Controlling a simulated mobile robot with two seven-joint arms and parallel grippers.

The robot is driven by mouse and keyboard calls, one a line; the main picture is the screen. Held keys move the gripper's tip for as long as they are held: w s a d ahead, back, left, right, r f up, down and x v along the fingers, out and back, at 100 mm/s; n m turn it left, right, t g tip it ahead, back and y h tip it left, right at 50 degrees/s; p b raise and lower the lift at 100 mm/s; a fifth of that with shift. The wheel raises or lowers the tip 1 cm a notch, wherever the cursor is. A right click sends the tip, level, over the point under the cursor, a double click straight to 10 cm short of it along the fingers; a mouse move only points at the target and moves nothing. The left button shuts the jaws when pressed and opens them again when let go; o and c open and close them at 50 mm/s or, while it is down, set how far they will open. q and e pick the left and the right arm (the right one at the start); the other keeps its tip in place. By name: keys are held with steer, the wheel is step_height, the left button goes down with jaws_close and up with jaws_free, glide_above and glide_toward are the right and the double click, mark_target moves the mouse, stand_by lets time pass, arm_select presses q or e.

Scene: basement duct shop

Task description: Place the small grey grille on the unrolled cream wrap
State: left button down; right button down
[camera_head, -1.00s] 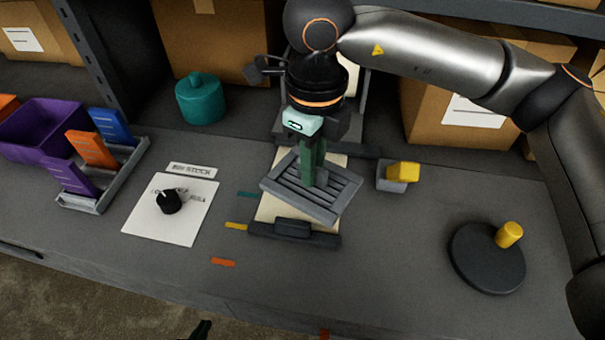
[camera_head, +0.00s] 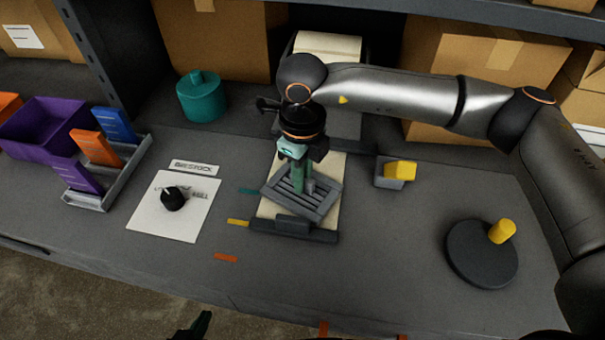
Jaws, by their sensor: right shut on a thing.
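The small grey grille (camera_head: 281,188), a slatted square plate, is over the unrolled cream wrap (camera_head: 333,166) in the middle of the bench, turned at an angle to it. My right gripper (camera_head: 303,184) points down with its green fingers shut on the grille's middle. The grille looks very low over the wrap; I cannot tell whether it touches. Cream wrap shows at its far right and near left sides.
A dark bar (camera_head: 292,225) crosses the wrap's near end. The cream roll (camera_head: 328,44) stands behind. A grey block with a yellow piece (camera_head: 400,170) and a black disc with a yellow knob (camera_head: 482,258) are right. A white sheet with a black knob (camera_head: 174,197) lies left.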

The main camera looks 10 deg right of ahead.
steer(key=shift+f, duration=0.15)
steer(key=c, duration=0.9)
jaws_free()
steer(key=shift+o, duration=0.2)
steer(key=shift+r, duration=0.35)
step_height(320, 180, up, 12)
steer(key=b, duration=0.1)
steer(key=shift+f, duration=0.15)
steer(key=shift+s, duration=0.1)
